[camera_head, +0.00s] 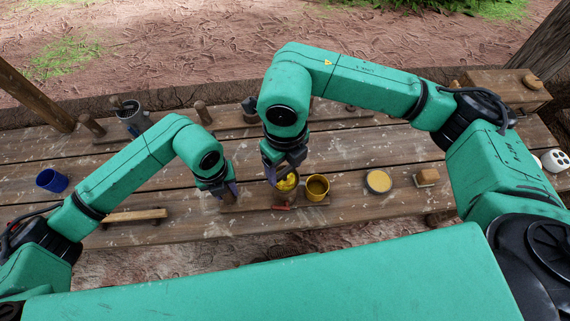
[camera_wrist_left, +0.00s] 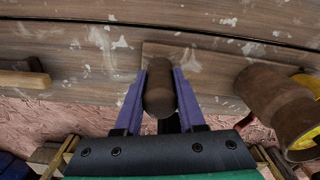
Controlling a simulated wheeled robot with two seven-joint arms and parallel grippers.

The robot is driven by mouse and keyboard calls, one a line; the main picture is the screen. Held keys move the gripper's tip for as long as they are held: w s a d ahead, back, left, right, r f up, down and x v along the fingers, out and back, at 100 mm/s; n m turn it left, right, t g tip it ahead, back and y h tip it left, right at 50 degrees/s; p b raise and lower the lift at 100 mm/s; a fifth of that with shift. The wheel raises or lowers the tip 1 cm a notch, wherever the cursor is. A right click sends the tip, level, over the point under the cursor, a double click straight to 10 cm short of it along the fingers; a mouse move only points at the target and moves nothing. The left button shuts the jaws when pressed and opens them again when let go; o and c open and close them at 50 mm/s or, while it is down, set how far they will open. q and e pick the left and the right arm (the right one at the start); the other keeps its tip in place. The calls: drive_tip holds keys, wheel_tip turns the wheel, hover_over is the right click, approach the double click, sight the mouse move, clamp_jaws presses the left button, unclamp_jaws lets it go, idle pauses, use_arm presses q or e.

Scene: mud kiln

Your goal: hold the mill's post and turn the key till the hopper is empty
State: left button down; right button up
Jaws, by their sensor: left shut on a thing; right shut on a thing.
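The mill (camera_wrist_left: 275,95) shows in the left wrist view as a brown cylinder with a yellow rim, beside the post. In the head view its hopper (camera_head: 288,183) holds yellow material. My left gripper (camera_head: 228,193) is shut on the mill's post (camera_wrist_left: 160,88), a brown upright peg between the purple fingers on a wooden board (camera_wrist_left: 205,65). My right gripper (camera_head: 284,171) is shut over the mill's top; the key in its jaws is mostly hidden by the fingers. A small red part (camera_head: 281,207) lies at the mill's front.
A yellow cup (camera_head: 317,188) stands close right of the mill. Further right are a round yellow-topped dish (camera_head: 378,181) and a small block (camera_head: 427,176). A blue cup (camera_head: 51,180) and a wooden bar (camera_head: 135,216) are left. A grey pot (camera_head: 130,112) stands behind.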

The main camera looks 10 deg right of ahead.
sight(285, 169)
drive_tip(key=shift+m, duration=0.6)
drive_tip(key=o, duration=1.3)
wheel_tip(285, 169, up, 12)
